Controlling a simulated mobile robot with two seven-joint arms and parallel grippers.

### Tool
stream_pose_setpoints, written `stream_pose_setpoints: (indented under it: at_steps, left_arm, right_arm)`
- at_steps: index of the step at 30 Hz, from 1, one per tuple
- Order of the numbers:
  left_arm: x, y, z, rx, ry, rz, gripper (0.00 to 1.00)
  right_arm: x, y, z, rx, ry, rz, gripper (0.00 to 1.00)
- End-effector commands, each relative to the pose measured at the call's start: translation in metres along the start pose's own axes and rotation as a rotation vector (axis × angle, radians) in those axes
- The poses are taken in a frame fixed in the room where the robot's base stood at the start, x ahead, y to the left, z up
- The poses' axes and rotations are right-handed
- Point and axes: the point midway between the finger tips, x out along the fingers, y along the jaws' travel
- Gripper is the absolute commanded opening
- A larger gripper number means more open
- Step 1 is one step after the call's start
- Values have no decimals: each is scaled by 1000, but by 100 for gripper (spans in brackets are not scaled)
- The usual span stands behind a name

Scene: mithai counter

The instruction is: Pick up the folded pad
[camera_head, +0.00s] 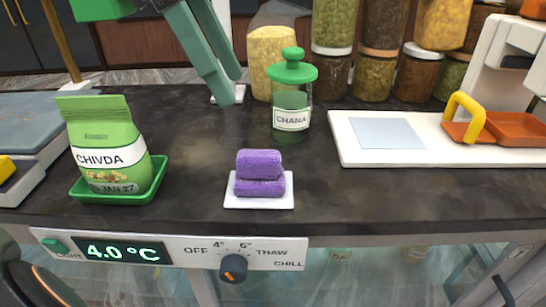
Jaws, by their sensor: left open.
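The folded pad (259,173) is purple and fuzzy, doubled over with a fold line across its front. It lies on a small white square tray (285,202) near the counter's front edge, at the middle of the head view. My left gripper (231,88) is green and comes in from the upper left. Its two fingers are apart with nothing between them, behind and above the pad and clear of it. My right gripper does not show.
A green CHIVDA bag (108,145) stands in a green tray (154,187) on the left. A green-lidded CHANA jar (292,95) stands behind the pad. A white board (440,150) lies at right. Stacked jars (372,78) line the back. Dark counter around the pad is clear.

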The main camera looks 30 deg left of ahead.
Motion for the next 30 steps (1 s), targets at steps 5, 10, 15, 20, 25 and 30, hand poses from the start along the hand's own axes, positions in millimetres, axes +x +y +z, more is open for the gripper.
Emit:
stream_pose_setpoints:
  at_steps: [5,10,15,20,25,30]
  left_arm:
    - [35,-1,-2,1,4,-4,70]
    - [57,-1,-1,0,2,-3,70]
    - [68,-2,-2,0,2,-2,70]
    - [91,-5,-8,0,3,-5,70]
    - [111,-5,-8,-1,2,-2,70]
    - [114,-4,-7,-1,0,-1,70]
  right_arm:
    - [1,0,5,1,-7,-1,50]
    - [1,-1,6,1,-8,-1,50]
    - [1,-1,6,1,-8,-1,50]
    - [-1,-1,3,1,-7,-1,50]
    - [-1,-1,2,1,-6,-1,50]
    - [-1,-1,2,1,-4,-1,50]
